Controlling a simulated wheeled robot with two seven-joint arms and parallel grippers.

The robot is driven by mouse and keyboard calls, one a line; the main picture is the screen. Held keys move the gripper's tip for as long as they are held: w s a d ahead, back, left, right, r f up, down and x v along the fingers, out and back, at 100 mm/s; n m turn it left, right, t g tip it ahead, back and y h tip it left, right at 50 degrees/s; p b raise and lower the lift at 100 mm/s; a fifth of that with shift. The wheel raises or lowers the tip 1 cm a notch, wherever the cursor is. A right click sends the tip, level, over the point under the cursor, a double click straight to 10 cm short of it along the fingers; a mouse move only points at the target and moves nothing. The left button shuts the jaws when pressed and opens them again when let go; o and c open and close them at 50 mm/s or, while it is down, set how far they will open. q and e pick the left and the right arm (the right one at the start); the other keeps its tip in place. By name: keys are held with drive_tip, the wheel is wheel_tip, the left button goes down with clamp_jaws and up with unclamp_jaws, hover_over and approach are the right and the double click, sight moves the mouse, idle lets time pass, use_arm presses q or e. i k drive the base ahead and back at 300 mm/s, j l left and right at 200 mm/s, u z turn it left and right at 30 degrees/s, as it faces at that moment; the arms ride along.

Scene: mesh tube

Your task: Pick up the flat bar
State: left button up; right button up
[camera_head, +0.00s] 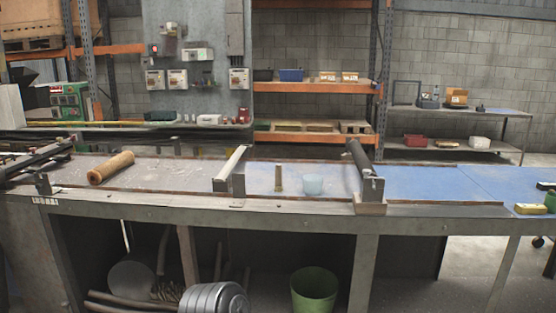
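A long, pale, narrow bar (231,163) runs from front to back across the workbench, its near end at a dark metal bracket (238,185). A short, flat, brownish piece (278,178) stands upright on the bench to its right. I cannot tell which of these two is the flat bar. Neither of my grippers shows in the head view.
The long workbench (130,198) crosses the view. A tan roll (110,167) lies on its left part, beside dark metal parts (38,160). The blue surface (430,184) is mostly clear.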

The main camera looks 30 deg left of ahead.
sight(225, 171)
drive_tip(key=i+j+z, duration=0.3)
drive_tip(key=j, duration=0.8)
drive_tip(key=j+z, duration=0.35)
drive_tip(key=j, duration=0.75)
drive_tip(key=k, duration=0.05)
